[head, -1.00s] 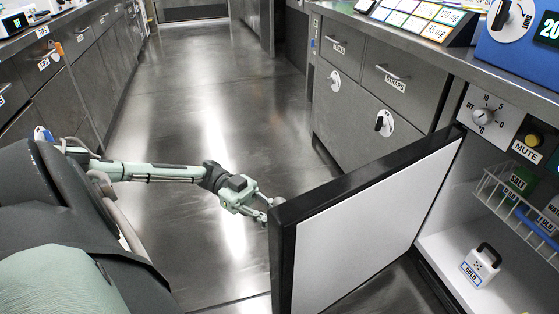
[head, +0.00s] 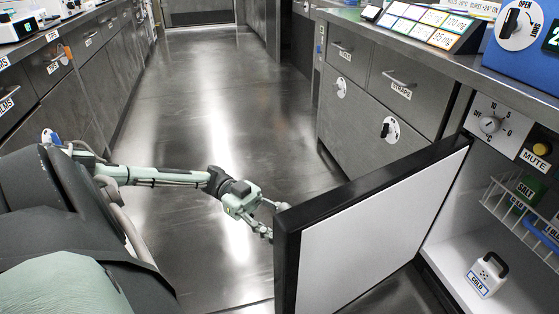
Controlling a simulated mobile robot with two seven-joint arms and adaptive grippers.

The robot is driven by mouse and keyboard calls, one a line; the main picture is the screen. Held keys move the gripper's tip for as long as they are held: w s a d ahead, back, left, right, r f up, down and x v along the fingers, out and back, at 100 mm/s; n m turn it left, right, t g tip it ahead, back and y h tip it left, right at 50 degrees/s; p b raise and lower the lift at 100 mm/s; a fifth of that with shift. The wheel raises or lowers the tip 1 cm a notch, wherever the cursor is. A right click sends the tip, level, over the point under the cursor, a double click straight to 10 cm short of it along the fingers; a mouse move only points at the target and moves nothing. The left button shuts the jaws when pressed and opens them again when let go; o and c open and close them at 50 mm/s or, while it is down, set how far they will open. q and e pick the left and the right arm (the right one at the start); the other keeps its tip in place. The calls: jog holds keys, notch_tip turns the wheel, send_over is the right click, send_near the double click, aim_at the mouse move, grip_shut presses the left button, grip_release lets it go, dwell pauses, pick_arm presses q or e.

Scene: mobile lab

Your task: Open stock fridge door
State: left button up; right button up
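The stock fridge door (head: 368,229) stands wide open, swung out into the aisle. Its white inner face and dark edge show. The fridge interior (head: 455,248) is visible at the right, with a wire rack and a small white box labelled COLD (head: 487,275) on its floor. My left gripper (head: 272,222) is at the far left edge of the door, on its outer side. The fingertips are partly behind the door edge, so I cannot tell whether they touch or hold anything. My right gripper is not in view.
A wire rack (head: 517,213) inside the fridge holds a green SALT item (head: 529,190). A control panel with a dial (head: 490,124) is above the opening. Drawers and cabinets line both sides. The aisle floor (head: 215,110) beyond the door is clear.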

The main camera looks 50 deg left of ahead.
pick_arm(q)
jog(key=s+a, duration=0.1)
jog(key=a, duration=1.1)
jog(key=shift+s, duration=0.1)
